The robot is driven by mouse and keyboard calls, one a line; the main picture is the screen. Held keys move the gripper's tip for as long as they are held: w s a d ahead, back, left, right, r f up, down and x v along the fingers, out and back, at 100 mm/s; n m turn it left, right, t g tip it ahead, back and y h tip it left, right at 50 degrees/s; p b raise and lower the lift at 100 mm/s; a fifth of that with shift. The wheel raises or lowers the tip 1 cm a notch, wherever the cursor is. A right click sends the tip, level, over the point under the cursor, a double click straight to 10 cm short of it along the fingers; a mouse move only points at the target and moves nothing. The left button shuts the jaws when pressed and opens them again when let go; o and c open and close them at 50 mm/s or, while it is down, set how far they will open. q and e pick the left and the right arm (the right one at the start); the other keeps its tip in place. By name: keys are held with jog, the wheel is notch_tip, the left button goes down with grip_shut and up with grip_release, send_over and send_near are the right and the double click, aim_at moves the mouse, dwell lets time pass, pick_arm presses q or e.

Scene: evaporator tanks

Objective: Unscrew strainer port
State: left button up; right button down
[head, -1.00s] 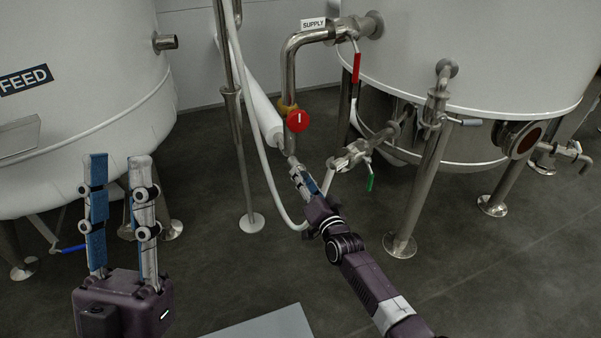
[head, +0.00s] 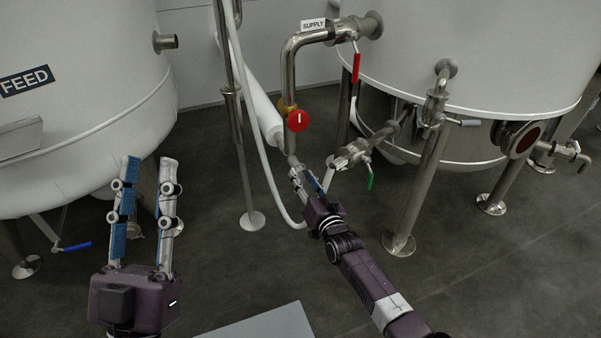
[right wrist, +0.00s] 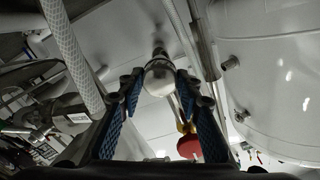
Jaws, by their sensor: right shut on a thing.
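The strainer port shows in the right wrist view as a round, pale metal end (right wrist: 159,78) between my right gripper's blue-padded fingers. In the head view my right gripper (head: 296,170) reaches up to the lower end of the steel supply pipe (head: 289,70), below the red round tag (head: 298,121). It is shut on the port; the fingers hide most of it there. My right gripper also shows in the right wrist view (right wrist: 159,86). My left gripper (head: 148,165) is open and empty, pointing up at the left, away from the pipe.
A white feed tank (head: 80,120) stands at the left and another tank (head: 470,50) at the right. A red-handled valve (head: 356,66) and a green-handled valve (head: 370,182) are near the pipe. A white hose (head: 262,150) hangs just left of my right gripper.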

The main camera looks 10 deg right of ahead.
jog(key=shift+n, duration=1.1)
pick_arm(q)
jog(key=shift+w+d+f+g+y+p, duration=0.1)
jog(key=shift+w+f+g+y+p, duration=0.1)
jog(key=shift+w+f+g, duration=0.6)
jog(key=shift+w+d+f+g+y+p, duration=0.15)
jog(key=shift+w+f+g, duration=0.35)
jog(key=shift+f, duration=0.45)
pick_arm(e)
jog(key=shift+f+n, duration=0.1)
jog(key=shift+n, duration=0.9)
pick_arm(q)
jog(key=shift+a, duration=0.1)
pick_arm(e)
jog(key=n, duration=0.3)
jog(key=shift+n, duration=1.1)
jog(key=c, duration=1.7)
grip_release()
pick_arm(q)
jog(key=shift+w+f+g, duration=0.4)
jog(key=shift+w+f, duration=0.1)
jog(key=shift+f, duration=0.35)
pick_arm(e)
jog(key=shift+o, duration=0.2)
